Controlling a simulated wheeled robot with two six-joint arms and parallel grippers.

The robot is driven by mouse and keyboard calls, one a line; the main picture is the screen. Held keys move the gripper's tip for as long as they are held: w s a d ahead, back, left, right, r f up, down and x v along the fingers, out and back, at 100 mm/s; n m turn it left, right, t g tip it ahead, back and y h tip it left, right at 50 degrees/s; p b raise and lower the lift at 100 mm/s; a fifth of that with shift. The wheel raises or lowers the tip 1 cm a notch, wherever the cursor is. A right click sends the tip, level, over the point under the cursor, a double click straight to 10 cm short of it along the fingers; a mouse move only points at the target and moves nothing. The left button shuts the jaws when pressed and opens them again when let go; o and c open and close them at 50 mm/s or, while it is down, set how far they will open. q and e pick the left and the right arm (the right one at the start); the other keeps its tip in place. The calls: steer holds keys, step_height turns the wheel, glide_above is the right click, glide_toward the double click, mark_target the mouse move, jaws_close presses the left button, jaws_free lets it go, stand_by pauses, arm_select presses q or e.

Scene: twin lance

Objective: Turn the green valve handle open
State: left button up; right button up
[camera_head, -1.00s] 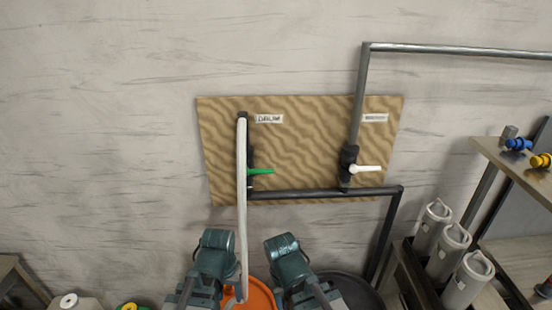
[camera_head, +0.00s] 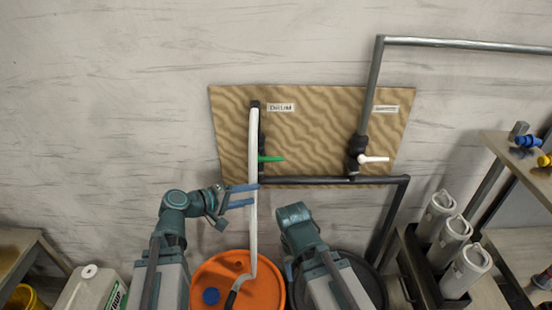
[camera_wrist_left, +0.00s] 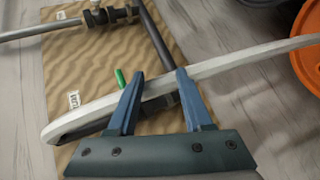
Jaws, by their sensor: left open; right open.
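The green valve handle (camera_head: 271,159) sticks out sideways to the right from a dark valve on the tan board, under the DRUM label (camera_head: 281,107). It also shows in the left wrist view (camera_wrist_left: 120,77), just beyond and left of the left finger in the picture. My left gripper (camera_head: 252,195) is open, below the handle and apart from it. Its fingers overlap the white hose (camera_head: 253,145) in both views; I cannot tell whether they touch it. My right gripper (camera_head: 297,228) is low, right of the hose, its fingers mostly hidden.
A second valve with a white handle (camera_head: 374,159) sits right on the board (camera_head: 320,130). The white hose hangs in front of the drum valve, down to an orange drum (camera_head: 265,292). Grey canisters (camera_head: 438,212) and a shelf (camera_head: 510,155) stand right. A white jug (camera_head: 88,290) stands lower left.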

mark_target(274, 161)
arm_select(q)
step_height(274, 161, up, 6)
steer(key=w+a+n+t+h, duration=0.1)
steer(key=w+a+n+t, duration=0.1)
steer(key=n+t, duration=0.1)
steer(key=b+x, duration=0.2)
steer(key=x, duration=1.2)
jaws_close()
stand_by(1.0)
